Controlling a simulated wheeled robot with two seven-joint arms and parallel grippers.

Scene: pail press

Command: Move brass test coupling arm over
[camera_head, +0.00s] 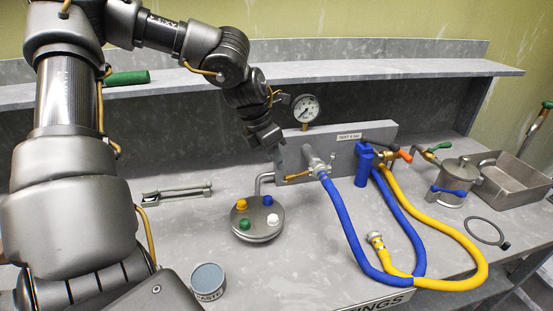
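A small brass arm (298,176) sticks out low on the front of the grey test block (345,155), beside the silver coupling (314,163) where a blue hose (345,226) joins. My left gripper (279,163) points down at the block's left end, just left of and above the brass arm. Its fingertips are small and dark here, so I cannot tell whether they are open or touching the arm. My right gripper is not in view.
A round fixture with coloured knobs (257,220) and a paste tin (208,281) stand in front. A yellow hose (450,284) loops to the right. A metal pail (456,182) and a tray (512,180) are at right.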

